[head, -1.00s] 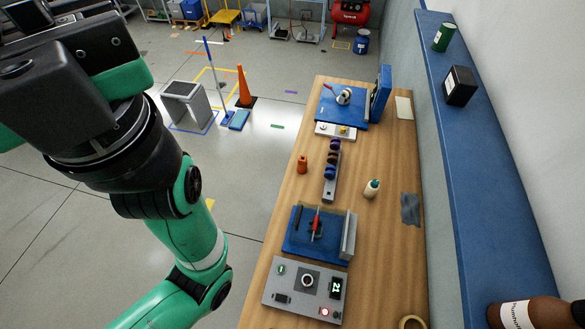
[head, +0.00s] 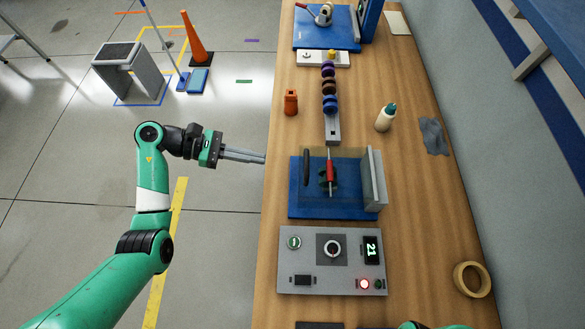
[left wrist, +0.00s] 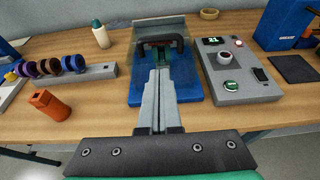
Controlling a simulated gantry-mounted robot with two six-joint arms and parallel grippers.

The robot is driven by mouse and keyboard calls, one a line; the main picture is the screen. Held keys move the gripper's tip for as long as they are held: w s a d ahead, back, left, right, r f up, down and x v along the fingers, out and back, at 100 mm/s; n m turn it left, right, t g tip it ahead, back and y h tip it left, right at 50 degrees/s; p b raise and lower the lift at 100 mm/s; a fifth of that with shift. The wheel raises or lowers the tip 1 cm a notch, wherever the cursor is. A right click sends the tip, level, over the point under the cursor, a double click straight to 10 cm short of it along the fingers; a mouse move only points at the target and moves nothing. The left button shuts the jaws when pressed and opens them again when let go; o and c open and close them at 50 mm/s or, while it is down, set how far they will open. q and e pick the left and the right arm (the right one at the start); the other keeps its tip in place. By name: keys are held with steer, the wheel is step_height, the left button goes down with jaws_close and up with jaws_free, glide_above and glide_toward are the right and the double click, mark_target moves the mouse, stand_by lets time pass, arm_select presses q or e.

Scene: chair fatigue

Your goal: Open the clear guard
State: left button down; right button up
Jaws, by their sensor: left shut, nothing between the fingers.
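The clear guard (head: 346,165) is a see-through cover on a blue base (head: 335,212), with a grey upright plate on its right. A dark handle (head: 306,167) stands on its left side, facing my left gripper. A red part (head: 330,170) shows through the guard. My left gripper (head: 264,158) is shut and empty, level with the handle at the bench's left edge and apart from it. In the left wrist view the closed fingers (left wrist: 160,76) point at the handle (left wrist: 164,42), and the guard appears closed over the fixture. My right gripper is not in view.
A grey control box (head: 332,262) with a dial and a display reading 21 sits in front of the fixture. A rack of coloured rings (head: 332,120), an orange bottle (head: 291,102) and a glue bottle (head: 386,117) stand behind. A tape roll (head: 472,279) lies at right.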

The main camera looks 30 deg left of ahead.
arm_select(q)
steer(key=x, duration=0.9)
steer(key=shift+w+d, duration=0.3)
steer(key=shift+d, duration=0.05)
steer(key=shift+r, duration=0.2)
